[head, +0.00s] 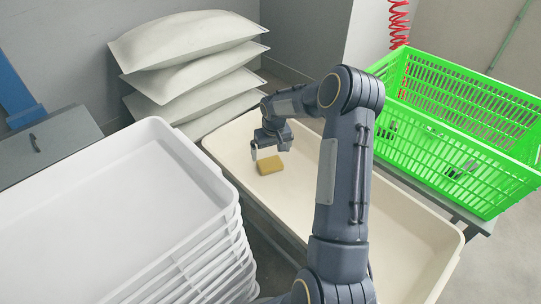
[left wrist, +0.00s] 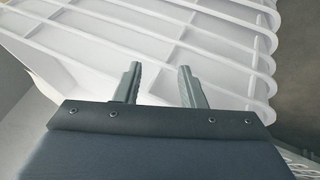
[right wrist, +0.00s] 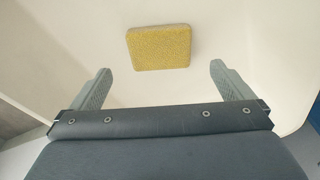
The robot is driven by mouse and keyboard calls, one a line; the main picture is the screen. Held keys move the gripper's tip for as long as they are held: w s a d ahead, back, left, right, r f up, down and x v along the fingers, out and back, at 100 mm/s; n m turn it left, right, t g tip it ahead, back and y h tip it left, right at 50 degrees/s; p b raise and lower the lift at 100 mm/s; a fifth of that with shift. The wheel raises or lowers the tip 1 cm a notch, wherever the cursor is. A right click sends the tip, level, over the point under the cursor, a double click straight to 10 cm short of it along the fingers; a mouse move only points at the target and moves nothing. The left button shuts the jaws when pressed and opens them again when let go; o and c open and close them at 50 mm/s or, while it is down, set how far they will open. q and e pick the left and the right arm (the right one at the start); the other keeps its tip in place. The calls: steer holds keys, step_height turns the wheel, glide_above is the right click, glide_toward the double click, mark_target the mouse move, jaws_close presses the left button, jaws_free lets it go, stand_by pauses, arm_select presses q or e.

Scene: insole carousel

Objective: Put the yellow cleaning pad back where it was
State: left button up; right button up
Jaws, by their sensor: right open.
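The yellow cleaning pad (head: 269,165) lies inside the cream tub, near its far left end. It also shows in the right wrist view (right wrist: 159,47), ahead of the fingers and centred between them. My right gripper (head: 267,149) is just above and beside the pad; in its wrist view the fingers (right wrist: 160,88) are wide apart with nothing between them. My left gripper is outside the head view. In the left wrist view its fingers (left wrist: 160,84) are apart and empty, near the stacked white trays.
The cream tub (head: 405,240) has raised walls around the pad. Stacked white trays (head: 205,160) stand at the left. A green crate (head: 455,150) is at the right. White sacks (head: 185,55) are piled behind the tub. A grey cabinet (head: 50,145) is at the far left.

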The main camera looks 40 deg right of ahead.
step_height(320, 180, up, 5)
steer(key=p, duration=0.1)
step_height(320, 180, up, 8)
steer(key=f, duration=0.1)
glide_above(272, 167)
steer(key=s+a, duration=0.3)
steer(key=a, duration=0.1)
steer(key=s+a+r+t+y, duration=0.1)
steer(key=s+a+r+t, duration=0.1)
steer(key=s+a+r, duration=0.45)
steer(key=s+a+r+n+t+y, duration=0.1)
steer(key=s+a, duration=0.5)
steer(key=s, duration=0.3)
steer(key=s+a+r+n+y, duration=0.1)
steer(key=s+a+y, duration=0.1)
steer(key=s+a, duration=0.5)
steer(key=s, duration=0.2)
steer(key=shift+s+a+t, duration=0.15)
steer(key=shift+s+t, duration=0.15)
steer(key=shift+t, duration=0.1)
steer(key=shift+r, duration=0.1)
